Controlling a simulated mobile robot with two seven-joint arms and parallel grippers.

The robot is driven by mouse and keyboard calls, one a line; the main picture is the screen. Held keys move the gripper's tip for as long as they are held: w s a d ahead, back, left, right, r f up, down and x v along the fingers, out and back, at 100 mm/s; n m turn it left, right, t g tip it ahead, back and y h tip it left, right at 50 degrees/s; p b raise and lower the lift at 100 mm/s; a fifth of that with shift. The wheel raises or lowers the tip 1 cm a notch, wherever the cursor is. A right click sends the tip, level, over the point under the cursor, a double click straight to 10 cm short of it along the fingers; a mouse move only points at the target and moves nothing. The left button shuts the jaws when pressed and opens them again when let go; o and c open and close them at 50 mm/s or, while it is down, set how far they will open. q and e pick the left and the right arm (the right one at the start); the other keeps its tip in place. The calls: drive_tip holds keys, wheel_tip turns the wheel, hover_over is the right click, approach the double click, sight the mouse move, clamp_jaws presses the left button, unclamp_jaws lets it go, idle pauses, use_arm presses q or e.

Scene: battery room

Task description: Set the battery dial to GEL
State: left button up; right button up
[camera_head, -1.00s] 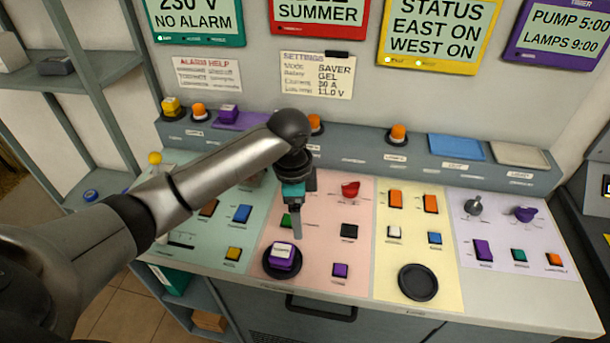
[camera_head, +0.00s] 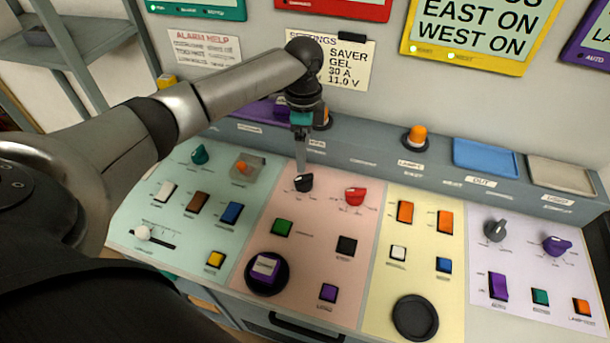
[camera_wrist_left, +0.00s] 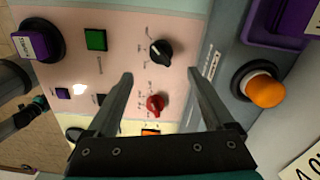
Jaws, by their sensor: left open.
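A black dial (camera_head: 303,182) sits at the top left of the pink panel (camera_head: 312,262), with a red dial (camera_head: 355,196) to its right. Their labels are too small to read, so I cannot tell which is the battery dial. My left gripper (camera_head: 301,165) points down at the black dial, its tips at or just above it. In the left wrist view the gripper (camera_wrist_left: 160,77) is open and empty. The black dial (camera_wrist_left: 160,53) and red dial (camera_wrist_left: 155,105) show beyond its fingers. A settings note (camera_head: 347,65) reads SAVER, GEL, 30 A, 11.0 V, partly covered by my arm.
A blue tray (camera_head: 486,154) lies farther right.

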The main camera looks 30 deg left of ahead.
sight(304, 177)
use_arm(q)
wheel_tip(304, 177, down, 10)
drive_tip(key=shift+f+b, duration=0.1)
drive_tip(key=shift+b, duration=0.5)
use_arm(e)
drive_tip(key=shift+w+f, duration=0.65)
drive_tip(key=shift+w, duration=0.2)
use_arm(q)
drive_tip(key=c, duration=1.4)
use_arm(e)
drive_tip(key=shift+s+r, duration=0.1)
drive_tip(key=shift+s, duration=0.05)
